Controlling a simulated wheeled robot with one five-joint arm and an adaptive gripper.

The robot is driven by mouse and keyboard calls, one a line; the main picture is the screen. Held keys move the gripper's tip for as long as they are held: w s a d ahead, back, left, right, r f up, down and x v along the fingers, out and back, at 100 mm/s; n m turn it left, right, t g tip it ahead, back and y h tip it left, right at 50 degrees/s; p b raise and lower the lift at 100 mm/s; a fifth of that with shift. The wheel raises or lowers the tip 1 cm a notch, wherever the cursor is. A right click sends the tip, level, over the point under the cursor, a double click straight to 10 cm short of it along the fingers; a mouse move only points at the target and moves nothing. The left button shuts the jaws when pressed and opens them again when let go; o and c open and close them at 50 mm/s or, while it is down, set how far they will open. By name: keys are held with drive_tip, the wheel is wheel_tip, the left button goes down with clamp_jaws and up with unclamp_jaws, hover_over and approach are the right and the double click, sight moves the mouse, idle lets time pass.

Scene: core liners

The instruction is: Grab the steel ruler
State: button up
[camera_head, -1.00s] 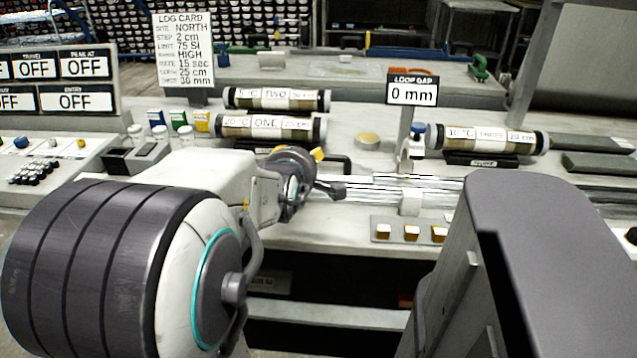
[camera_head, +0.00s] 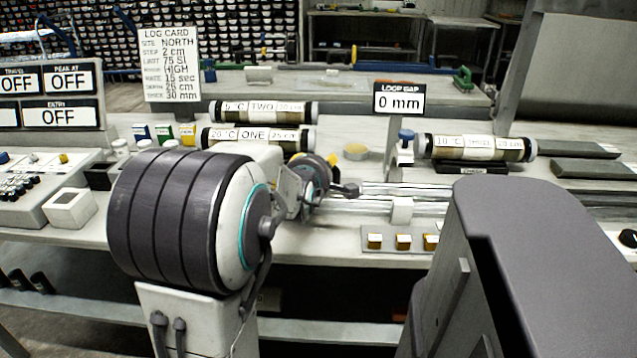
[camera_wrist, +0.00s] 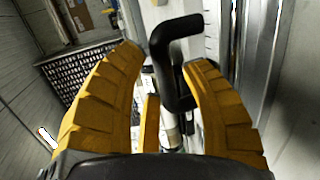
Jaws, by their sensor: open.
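I cannot pick out the steel ruler with certainty. In the wrist view, a black bent handle (camera_wrist: 180,62) stands between the yellow fingers of my gripper (camera_wrist: 163,58), which are open and apart on either side of it. I cannot tell whether either finger touches it. A pale strip with faint marks (camera_wrist: 211,35) lies just beyond the handle, and what the handle joins is partly hidden. In the head view, my gripper (camera_head: 330,178) is over the bench beside the clear rails, and my own arm hides much of that spot.
Clear rails (camera_head: 425,192) run right of my gripper, with a white block (camera_head: 402,210) on them. Core tubes ONE (camera_head: 258,137) and TWO (camera_head: 263,111) lie behind. The loop gap sign (camera_head: 399,100) reads 0 mm. Amber blocks (camera_head: 403,241) sit along the bench front.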

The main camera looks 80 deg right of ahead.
drive_tip(key=shift+d, duration=0.25)
drive_tip(key=shift+c, duration=0.3)
drive_tip(key=shift+f, duration=0.1)
clamp_jaws()
